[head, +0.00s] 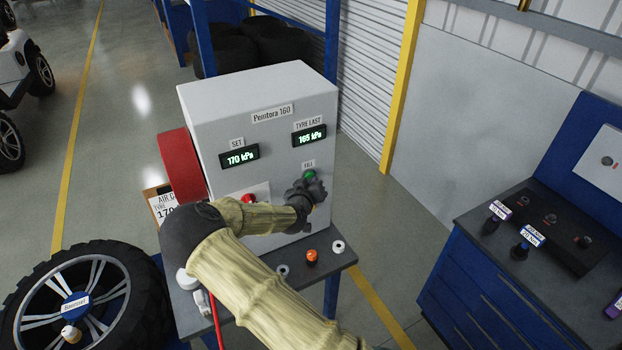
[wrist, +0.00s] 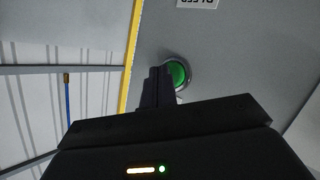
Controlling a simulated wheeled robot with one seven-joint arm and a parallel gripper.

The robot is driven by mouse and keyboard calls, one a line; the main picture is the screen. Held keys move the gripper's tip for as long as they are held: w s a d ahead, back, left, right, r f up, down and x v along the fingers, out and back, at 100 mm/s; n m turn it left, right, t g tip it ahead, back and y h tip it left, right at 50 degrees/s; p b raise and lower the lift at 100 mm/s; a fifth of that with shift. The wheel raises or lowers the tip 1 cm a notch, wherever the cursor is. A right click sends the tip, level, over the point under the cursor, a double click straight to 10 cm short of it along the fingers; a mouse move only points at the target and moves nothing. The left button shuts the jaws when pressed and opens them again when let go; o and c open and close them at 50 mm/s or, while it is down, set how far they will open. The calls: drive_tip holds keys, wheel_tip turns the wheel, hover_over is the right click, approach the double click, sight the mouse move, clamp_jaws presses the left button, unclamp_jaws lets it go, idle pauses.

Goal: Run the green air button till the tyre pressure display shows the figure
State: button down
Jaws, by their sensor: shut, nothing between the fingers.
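The white air unit (head: 238,112) labelled "Pentora 160" stands on a small dark table. Its SET display (head: 239,156) reads 170 kPa and its TYRE LAST display (head: 309,135) reads 165 kPa. The green button (head: 310,174) sits under the FILL label. The green button also shows in the wrist view (wrist: 180,73), partly covered by my fingers. My gripper (wrist: 157,72) is shut and empty, with its fingertips at the button's left edge. I cannot tell whether they touch or press it. A red button (head: 249,198) is on the unit's lower left.
A tyre with a silver wheel (head: 85,300) lies at the lower left. A red hose reel (head: 182,165) is on the unit's left side. An orange-topped piece (head: 312,256) and white rings lie on the table. A blue cabinet (head: 470,290) stands at right.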

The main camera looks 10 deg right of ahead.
drive_tip(key=shift+s+d, duration=0.2)
drive_tip(key=shift+s, duration=0.5)
drive_tip(key=s, duration=0.1)
drive_tip(key=s+d, duration=0.1)
drive_tip(key=s, duration=0.2)
drive_tip(key=shift+s+d, duration=0.25)
drive_tip(key=shift+s, duration=0.15)
